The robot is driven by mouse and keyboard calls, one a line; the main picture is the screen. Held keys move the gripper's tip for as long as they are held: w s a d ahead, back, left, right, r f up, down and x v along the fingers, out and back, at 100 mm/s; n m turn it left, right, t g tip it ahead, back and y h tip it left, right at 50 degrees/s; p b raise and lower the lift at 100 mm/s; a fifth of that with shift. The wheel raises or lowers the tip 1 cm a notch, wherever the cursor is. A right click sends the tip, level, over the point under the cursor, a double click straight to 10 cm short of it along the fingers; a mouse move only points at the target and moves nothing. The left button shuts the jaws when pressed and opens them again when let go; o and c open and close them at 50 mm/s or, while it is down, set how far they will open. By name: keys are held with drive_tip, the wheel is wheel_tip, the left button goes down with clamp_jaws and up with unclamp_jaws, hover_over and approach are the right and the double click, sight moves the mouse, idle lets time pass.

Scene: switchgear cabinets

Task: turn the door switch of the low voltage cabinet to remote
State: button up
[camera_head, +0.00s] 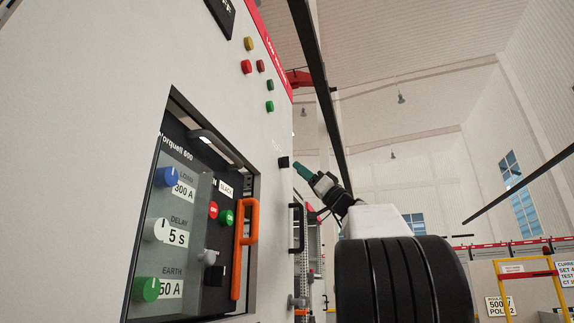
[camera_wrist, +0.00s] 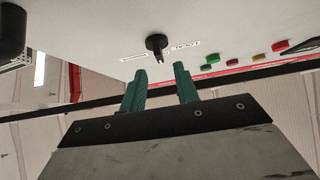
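The door switch is a small black rotary knob (camera_wrist: 156,43) on the pale cabinet door. In the head view my gripper (camera_head: 300,169) points at the knob from the right, with a small gap visible.
The cabinet door (camera_head: 100,80) carries coloured indicator lamps (camera_head: 248,66) above the switch. A recessed panel with dials and an orange handle (camera_head: 243,247) lies lower left. A black door handle (camera_head: 296,228) stands below the switch. Open hall lies to the right.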

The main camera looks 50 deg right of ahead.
sight(284, 162)
drive_tip(key=x, duration=0.5)
clamp_jaws()
drive_tip(key=shift+m+h, duration=0.3)
drive_tip(key=shift+m, duration=0.1)
drive_tip(key=m+g+h, duration=0.1)
drive_tip(key=m+h, duration=0.7)
drive_tip(key=m, duration=0.1)
drive_tip(key=m+g+h, duration=0.1)
drive_tip(key=m+h, duration=0.6)
drive_tip(key=m, duration=0.2)
drive_tip(key=shift+s+a+h, duration=0.1)
drive_tip(key=shift+a+h, duration=0.05)
drive_tip(key=shift+h, duration=0.25)
drive_tip(key=shift+m+g, duration=0.3)
drive_tip(key=shift+m, duration=0.1)
